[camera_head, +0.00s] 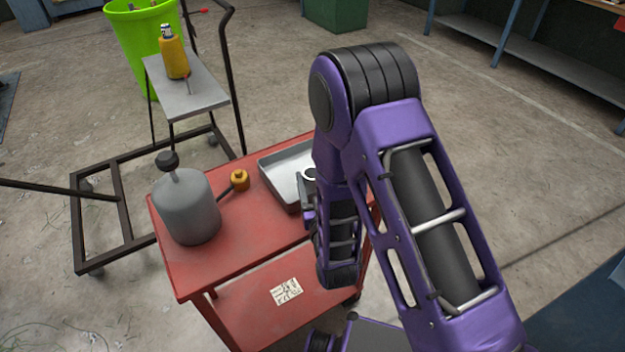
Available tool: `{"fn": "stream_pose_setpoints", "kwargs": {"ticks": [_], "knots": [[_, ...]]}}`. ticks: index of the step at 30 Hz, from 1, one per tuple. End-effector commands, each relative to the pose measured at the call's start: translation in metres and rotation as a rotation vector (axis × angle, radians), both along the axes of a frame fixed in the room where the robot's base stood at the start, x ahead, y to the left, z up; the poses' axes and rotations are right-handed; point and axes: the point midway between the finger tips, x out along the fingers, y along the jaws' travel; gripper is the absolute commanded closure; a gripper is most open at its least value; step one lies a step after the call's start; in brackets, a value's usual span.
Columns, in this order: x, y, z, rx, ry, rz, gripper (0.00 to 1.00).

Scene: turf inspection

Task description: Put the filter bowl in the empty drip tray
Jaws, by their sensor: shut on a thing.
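The drip tray (279,170) is a shallow grey metal tray on the right part of the red table top. Its right side is hidden behind my arm. My gripper (306,188) shows only in part, at the left edge of my purple arm, over the tray's near right side. It is shut on the filter bowl (310,173), of which a small pale round rim with a dark opening shows. The rest of the bowl is hidden by the gripper and arm. I cannot tell whether the bowl touches the tray.
A grey canister (189,210) with a dark cap stands on the table's left part, beside a small yellow-orange object (240,180). A trolley (190,97) holding a yellow bottle (174,58) stands behind, near a green bin (140,40). The table's front middle is clear.

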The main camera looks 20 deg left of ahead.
Motion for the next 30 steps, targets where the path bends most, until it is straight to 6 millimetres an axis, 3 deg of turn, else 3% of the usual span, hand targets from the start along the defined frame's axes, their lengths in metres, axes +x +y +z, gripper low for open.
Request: {"fn": "stream_pose_setpoints", "kwargs": {"ticks": [2, 3, 7, 20, 30], "knots": [[0.0, 0.0, 0.001, 0.0, -0.001, 0.0, 1.0], [0.0, 0.0, 0.0, 0.0, 0.0, 0.0, 0.39], [0.0, 0.0, 0.001, 0.0, 0.0, 0.0, 0.15], [-0.008, -0.005, 0.0, 0.0, 0.001, 0.0, 0.14], [-0.073, -0.041, -0.002, -0.005, 0.004, 0.002, 0.14]]}}
